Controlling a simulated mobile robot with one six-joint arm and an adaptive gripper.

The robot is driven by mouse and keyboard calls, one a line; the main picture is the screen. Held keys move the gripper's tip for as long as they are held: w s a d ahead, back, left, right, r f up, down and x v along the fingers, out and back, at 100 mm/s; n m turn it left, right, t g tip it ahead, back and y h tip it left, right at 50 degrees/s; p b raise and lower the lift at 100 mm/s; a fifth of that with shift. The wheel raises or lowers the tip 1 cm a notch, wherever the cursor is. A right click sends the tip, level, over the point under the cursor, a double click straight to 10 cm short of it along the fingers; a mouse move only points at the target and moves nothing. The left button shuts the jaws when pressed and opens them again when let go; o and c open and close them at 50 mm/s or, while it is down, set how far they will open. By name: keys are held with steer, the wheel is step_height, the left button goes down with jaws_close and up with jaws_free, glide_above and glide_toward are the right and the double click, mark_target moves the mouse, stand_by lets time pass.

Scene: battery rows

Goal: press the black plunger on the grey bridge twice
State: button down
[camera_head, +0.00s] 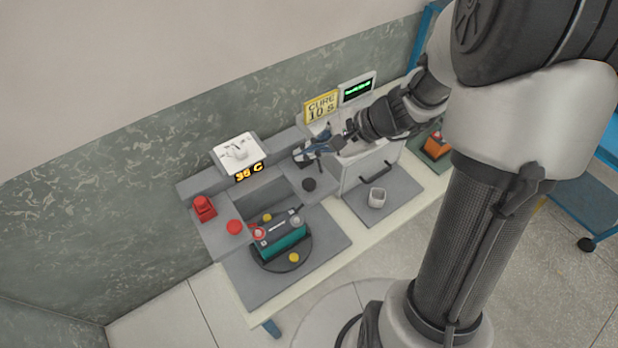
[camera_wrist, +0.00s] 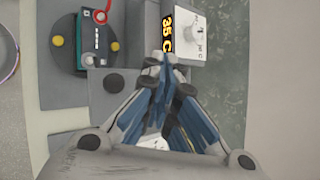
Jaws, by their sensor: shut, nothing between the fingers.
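A black round plunger (camera_head: 309,184) sits on the grey bridge (camera_head: 325,192), beside a recess. In the wrist view the plunger (camera_wrist: 113,83) shows left of my fingers, on the grey surface. My gripper (camera_head: 304,153) is above the back part of the grey structure, behind the plunger in the head view and apart from it. In the wrist view my gripper (camera_wrist: 167,62) has its blue fingers together, with nothing between them. The gap in height between fingertips and surface cannot be told.
A teal battery (camera_head: 290,242) lies on a dark round plate in front. A red button (camera_head: 234,227) and red block (camera_head: 204,208) stand left. A white dial box (camera_head: 239,152) with a "35 C" display is behind. A yellow "CURE 10 S" sign (camera_head: 320,106) stands near my arm.

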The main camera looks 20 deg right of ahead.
mark_target(309, 186)
steer(key=shift+f, duration=0.15)
step_height(309, 186, down, 9)
steer(key=b, duration=0.7)
steer(key=shift+r, duration=0.2)
stand_by(1.0)
steer(key=shift+f+b, duration=0.4)
steer(key=shift+b, duration=0.15)
steer(key=shift+f+b, duration=1)
stand_by(0.7)
steer(key=shift+r, duration=0.1)
steer(key=shift+r+p, duration=1.15)
steer(key=shift+r, duration=0.2)
steer(key=shift+r, duration=0.15)
steer(key=shift+r+p, duration=1.9)
steer(key=shift+r, duration=0.5)
